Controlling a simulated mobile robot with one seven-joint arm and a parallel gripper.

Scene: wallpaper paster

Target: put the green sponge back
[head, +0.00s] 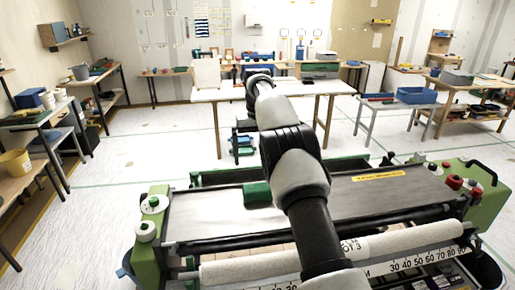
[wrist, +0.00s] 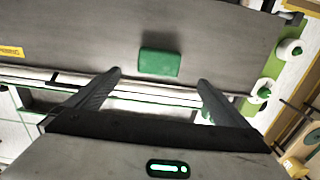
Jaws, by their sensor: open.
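The green sponge (head: 256,194) lies on the grey flat top of the pasting machine (head: 215,213), left of my arm, which hides part of it in the head view. In the wrist view the whole sponge (wrist: 159,63) shows as a green block on the grey surface (wrist: 215,35). My gripper (wrist: 159,78) is open and empty. Its two dark fingers are spread wider than the sponge, which appears between and just beyond the fingertips, apart from both. The fingers cannot be made out in the head view.
The machine has green end housings (head: 149,235) with white knobs, red knobs (head: 453,182) at right, and a white roller (head: 250,268) in front. A green trough (head: 215,177) runs along its back edge.

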